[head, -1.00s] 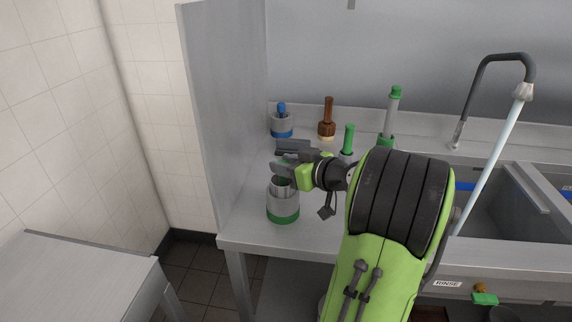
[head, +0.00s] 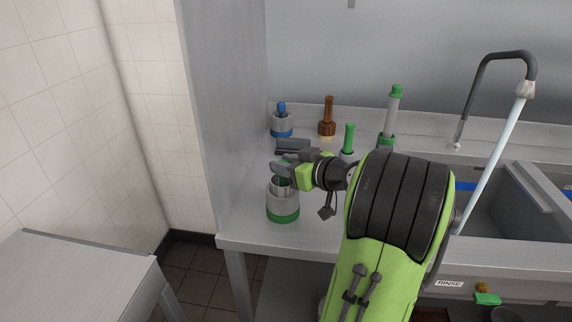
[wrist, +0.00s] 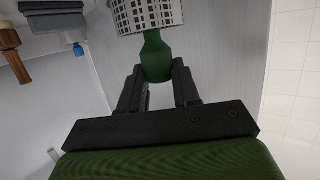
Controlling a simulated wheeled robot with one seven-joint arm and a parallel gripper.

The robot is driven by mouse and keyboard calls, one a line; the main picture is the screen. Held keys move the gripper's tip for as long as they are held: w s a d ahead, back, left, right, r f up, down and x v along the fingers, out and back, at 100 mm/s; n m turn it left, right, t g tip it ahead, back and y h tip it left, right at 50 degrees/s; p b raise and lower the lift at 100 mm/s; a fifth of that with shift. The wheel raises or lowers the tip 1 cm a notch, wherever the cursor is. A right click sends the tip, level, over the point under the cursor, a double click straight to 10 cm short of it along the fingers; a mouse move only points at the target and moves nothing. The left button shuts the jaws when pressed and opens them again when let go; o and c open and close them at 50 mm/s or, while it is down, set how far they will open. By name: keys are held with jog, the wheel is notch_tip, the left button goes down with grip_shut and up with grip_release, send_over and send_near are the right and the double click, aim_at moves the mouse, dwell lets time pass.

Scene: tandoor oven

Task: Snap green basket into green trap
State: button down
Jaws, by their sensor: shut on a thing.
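The green trap (head: 283,213), a grey cylinder with a green base band, stands upright near the counter's front left. My gripper (head: 286,168) is just above it, shut on the green handle of the green basket. The wrist view shows the fingers (wrist: 159,82) closed on both sides of the handle (wrist: 156,58), with the pale perforated basket (wrist: 145,14) beyond. In the head view, the basket (head: 282,184) is at the trap's mouth. The fingers partly cover it, and I cannot tell how deep it sits.
A side wall (head: 228,110) rises close on the left. The sink (head: 505,200) and tap (head: 484,75) are at right.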

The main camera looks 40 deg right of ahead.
jog(key=shift+f+b, duration=1.5)
jog(key=shift+b, duration=0.2)
jog(key=c, duration=0.7)
grip_release()
jog(key=shift+c, duration=0.2)
jog(key=v, duration=0.8)
jog(key=shift+a, duration=0.1)
